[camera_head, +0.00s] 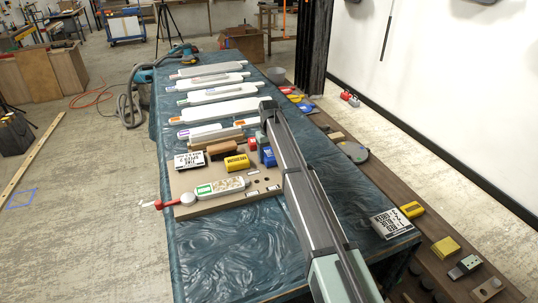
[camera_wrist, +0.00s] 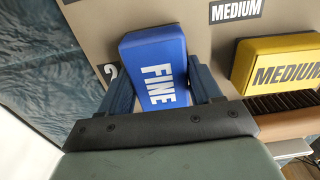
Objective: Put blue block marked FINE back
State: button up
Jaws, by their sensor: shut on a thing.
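The blue block marked FINE (camera_wrist: 152,62) is between the two fingers of my gripper (camera_wrist: 160,85) in the wrist view, its lettering facing the camera. My gripper is shut on it. The block also shows in the head view (camera_head: 269,156), below the end of my arm, over or at the far right part of the tan board (camera_head: 225,203). I cannot tell whether it touches the board. A yellow block marked MEDIUM (camera_wrist: 282,62) lies to its right in the wrist view, apart from it. A printed MEDIUM label (camera_wrist: 236,10) shows on the board. A partly hidden dark label (camera_wrist: 108,74) is beside the left finger.
The board also bears a brown block (camera_head: 222,149), a white lettered card (camera_head: 189,160) and a white-and-green tool with a red end (camera_head: 219,188). A lettered sign (camera_head: 391,223) stands at the near right of the cloth-covered table (camera_head: 235,255). Several long white pieces lie farther back.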

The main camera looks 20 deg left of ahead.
aim_at(269, 153)
jog(key=shift+f, duration=0.1)
jog(key=o, duration=1)
notch_tip(269, 153, up, 12)
jog(key=shift+r, duration=0.15)
